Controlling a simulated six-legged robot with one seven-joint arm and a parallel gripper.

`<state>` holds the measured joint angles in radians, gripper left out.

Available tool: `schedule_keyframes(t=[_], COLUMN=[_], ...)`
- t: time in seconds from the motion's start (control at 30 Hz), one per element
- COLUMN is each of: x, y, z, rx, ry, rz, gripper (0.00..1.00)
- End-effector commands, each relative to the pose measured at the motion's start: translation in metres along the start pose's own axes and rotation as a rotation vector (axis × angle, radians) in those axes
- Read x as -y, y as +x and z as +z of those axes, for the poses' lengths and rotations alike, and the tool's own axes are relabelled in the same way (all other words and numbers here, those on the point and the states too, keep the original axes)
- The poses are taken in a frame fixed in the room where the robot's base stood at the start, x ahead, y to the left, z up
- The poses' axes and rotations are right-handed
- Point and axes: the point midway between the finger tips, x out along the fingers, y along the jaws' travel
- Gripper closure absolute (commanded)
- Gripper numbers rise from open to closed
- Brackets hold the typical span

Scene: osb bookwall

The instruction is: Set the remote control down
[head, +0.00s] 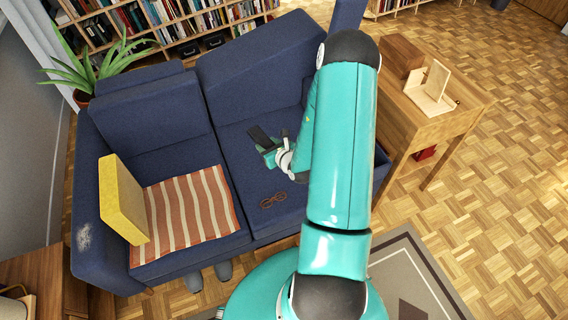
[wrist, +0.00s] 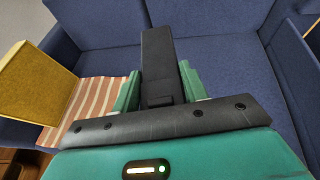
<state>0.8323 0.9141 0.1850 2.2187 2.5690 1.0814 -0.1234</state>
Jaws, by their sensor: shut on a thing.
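The remote control (head: 259,137) is a dark, flat bar in my gripper (head: 277,152), over the right seat of the blue sofa (head: 245,165). In the wrist view the remote control (wrist: 159,55) points away from me between the two green fingers of my gripper (wrist: 160,88), which is shut on it. Its near end is between the fingers. The blue seat and backrest show beyond it. I cannot tell whether the remote touches the seat.
Dark glasses (head: 272,200) lie on the right seat near its front. A striped cloth (head: 190,210) and a yellow cushion (head: 122,200) are on the left seat. A wooden side table (head: 440,125) stands right of the sofa. The seat around the remote looks clear.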

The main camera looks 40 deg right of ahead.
Motion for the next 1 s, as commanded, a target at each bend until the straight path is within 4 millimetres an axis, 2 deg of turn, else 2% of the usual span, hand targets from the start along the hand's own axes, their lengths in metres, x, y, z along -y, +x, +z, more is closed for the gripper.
schedule_keyframes(t=[0.03,0.2,0.5,0.6,0.77,0.87,1.0], x=[0.009,0.036,0.066,0.071,0.074,0.079,0.092], y=[-0.003,-0.014,-0.043,-0.051,-0.056,-0.049,-0.024], z=[-0.018,-0.068,-0.15,-0.168,-0.182,-0.184,-0.186], rx=[-0.005,-0.004,-0.003,-0.002,0.0,0.003,0.004], ry=[0.011,0.033,0.064,0.07,0.074,0.071,0.07], rz=[-0.018,-0.073,-0.149,-0.165,-0.177,-0.177,-0.176], gripper=[0.81,0.81,0.81,0.81,0.81,0.81,0.81])
